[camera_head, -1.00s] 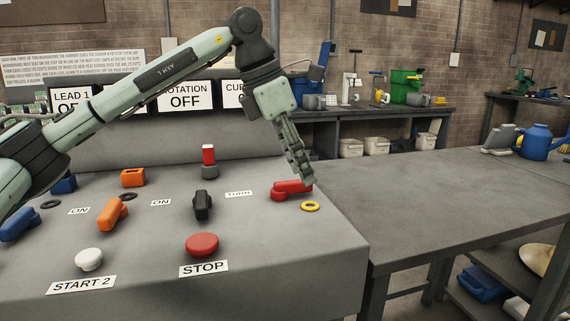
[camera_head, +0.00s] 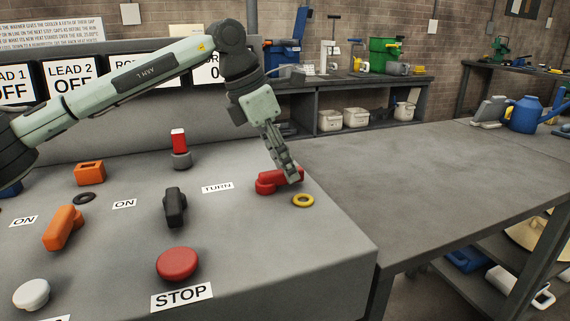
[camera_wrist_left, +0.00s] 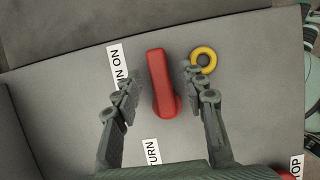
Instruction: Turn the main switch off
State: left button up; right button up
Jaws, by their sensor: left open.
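The red switch handle (camera_head: 268,184) lies at the right part of the grey console, beside the "TURN" label (camera_head: 217,188) and near a yellow ring (camera_head: 303,200). My left gripper (camera_head: 289,173) is over the handle, pointing down, and hides part of it. In the left wrist view the red handle (camera_wrist_left: 160,75) stands between the two spread fingers of my open left gripper (camera_wrist_left: 160,82), with a visible gap to each finger. A white label (camera_wrist_left: 118,65) reading "ON", partly covered by a finger, lies left of it there. My right gripper is not in view.
A red STOP button (camera_head: 177,263), a black handle (camera_head: 175,207), an orange handle (camera_head: 63,227) and a red-topped lamp (camera_head: 180,148) stand on the console. A mostly clear grey table (camera_head: 410,190) extends to the right. Sign panels stand behind the console.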

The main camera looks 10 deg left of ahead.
pick_arm(q)
jog(key=shift+w+d+f, duration=0.15)
jog(key=shift+d+f, duration=0.05)
jog(key=shift+f, duration=0.35)
jog(key=shift+c, duration=0.2)
grip_shut()
